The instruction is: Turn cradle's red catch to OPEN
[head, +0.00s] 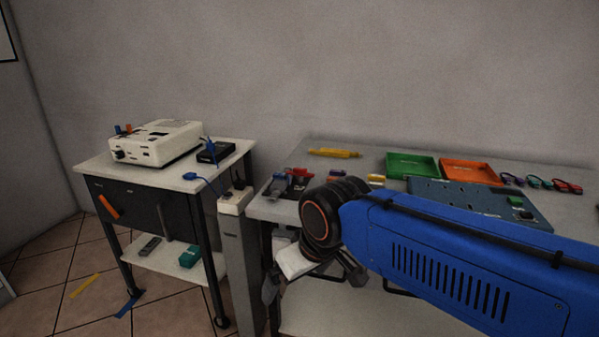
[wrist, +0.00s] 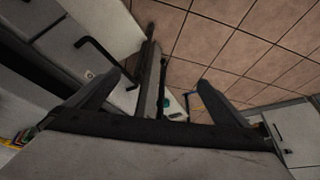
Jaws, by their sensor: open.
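A dark cradle (head: 296,184) with a red part (head: 302,172) on top sits at the left end of the right-hand table. The red part looks like the catch; it is too small to read its position or any OPEN mark. My gripper shows in the wrist view (wrist: 160,78) with its two dark fingers spread wide and nothing between them. It points down toward the tiled floor, and the cradle is not in that view. In the head view my arm's dark wrist joint hangs just right of the cradle at the table's front edge, apart from the catch.
The right table also holds a yellow tool (head: 334,153), a green tray (head: 411,165), an orange tray (head: 470,172) and a blue-grey board (head: 480,203). A left cart carries a white box device (head: 157,142).

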